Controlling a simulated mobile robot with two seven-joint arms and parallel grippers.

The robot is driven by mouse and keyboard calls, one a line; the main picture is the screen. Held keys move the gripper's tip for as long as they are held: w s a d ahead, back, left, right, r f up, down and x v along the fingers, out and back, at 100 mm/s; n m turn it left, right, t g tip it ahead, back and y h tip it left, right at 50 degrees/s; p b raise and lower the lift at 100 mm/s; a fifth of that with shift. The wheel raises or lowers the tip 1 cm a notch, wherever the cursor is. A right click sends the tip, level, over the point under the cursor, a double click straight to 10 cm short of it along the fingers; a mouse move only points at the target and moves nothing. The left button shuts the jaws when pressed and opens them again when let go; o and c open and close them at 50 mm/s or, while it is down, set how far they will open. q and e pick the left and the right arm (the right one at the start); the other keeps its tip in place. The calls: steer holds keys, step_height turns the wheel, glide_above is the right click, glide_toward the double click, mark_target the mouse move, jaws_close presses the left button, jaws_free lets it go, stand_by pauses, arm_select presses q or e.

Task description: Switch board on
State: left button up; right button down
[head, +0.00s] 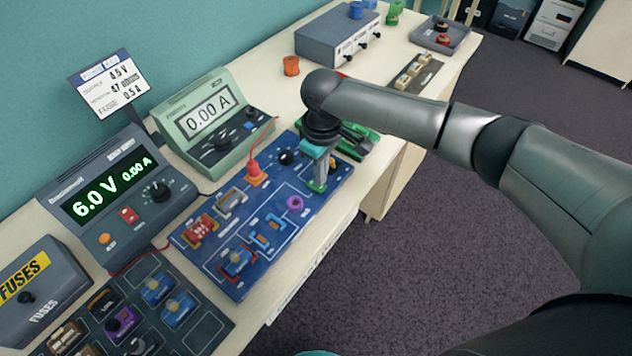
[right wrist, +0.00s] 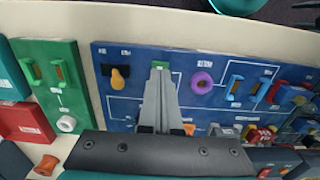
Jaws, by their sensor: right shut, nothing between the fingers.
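The blue circuit board (head: 205,262) lies flat on the table with several parts on it; it also shows in the right wrist view (right wrist: 220,60). My right gripper (head: 318,186) points down at the board's right part, its fingers shut and empty. In the right wrist view the fingertips (right wrist: 160,70) are over or at a small green patch on the board; I cannot tell whether they touch. A yellow-orange lever-like part (right wrist: 118,78) is left of the fingers, apart from them. A purple ring (right wrist: 202,82) is to their right. My left gripper is not in view.
The power supply (head: 112,190) reads 6.0 V and 0.00 A. The green meter (head: 212,120) reads 0.00 A. A card (head: 108,88) lists 4.5 V. A fuse box (head: 38,290) and parts tray (head: 205,335) stand front left. A green board (right wrist: 52,90) lies beside the blue one.

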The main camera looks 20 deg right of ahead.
steer(key=shift+f+b, duration=0.4)
steer(key=shift+f, duration=0.55)
stand_by(0.4)
step_height(320, 180, up, 7)
steer(key=p, duration=0.8)
steer(key=shift+r+p, duration=0.1)
steer(key=shift+p, duration=0.25)
